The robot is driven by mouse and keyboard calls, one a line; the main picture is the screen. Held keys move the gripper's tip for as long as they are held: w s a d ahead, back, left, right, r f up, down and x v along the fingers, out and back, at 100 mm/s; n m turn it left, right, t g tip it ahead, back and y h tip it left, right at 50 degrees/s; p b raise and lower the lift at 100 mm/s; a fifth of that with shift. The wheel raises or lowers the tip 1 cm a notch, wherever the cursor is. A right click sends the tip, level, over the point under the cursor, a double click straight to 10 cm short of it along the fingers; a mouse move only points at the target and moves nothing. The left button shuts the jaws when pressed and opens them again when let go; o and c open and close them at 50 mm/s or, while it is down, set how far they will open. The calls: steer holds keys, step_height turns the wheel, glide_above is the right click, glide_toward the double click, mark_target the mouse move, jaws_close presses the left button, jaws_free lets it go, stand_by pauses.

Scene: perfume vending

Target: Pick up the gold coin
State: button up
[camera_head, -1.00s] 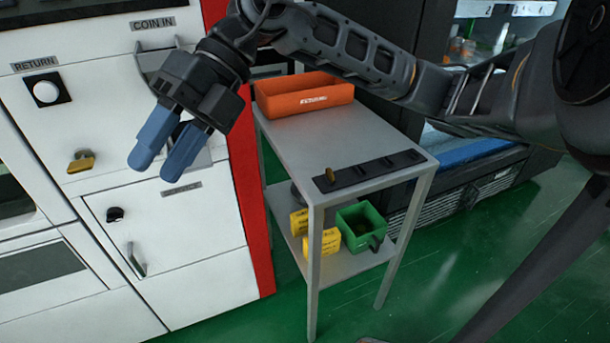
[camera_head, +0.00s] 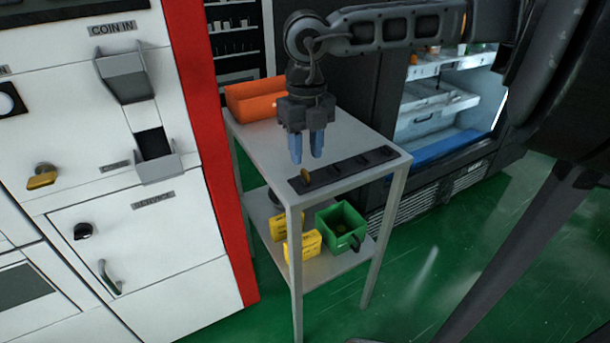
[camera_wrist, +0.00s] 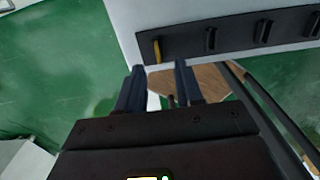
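The gold coin (camera_head: 305,174) stands on edge in the leftmost slot of a black slotted holder (camera_head: 345,170) on the grey table's top. It also shows in the wrist view (camera_wrist: 157,50) as a thin gold edge at the holder's left end. My gripper (camera_head: 308,161) points down above the table, with its blue fingers just above and behind the coin in the head view. The fingers are apart with nothing between them. In the wrist view my gripper (camera_wrist: 157,68) has its fingertips just short of the holder, near the coin's slot.
An orange bin (camera_head: 253,101) stands at the table's back left. The lower shelf holds a green bin (camera_head: 341,227) and yellow boxes (camera_head: 303,246). The white machine with its coin slot (camera_head: 124,75) and red edge stands left of the table. A dark cabinet is behind right.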

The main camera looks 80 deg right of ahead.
mark_target(305, 170)
steer(key=shift+w+f, duration=0.1)
steer(key=shift+f, duration=1.9)
steer(key=shift+c, duration=0.3)
jaws_close()
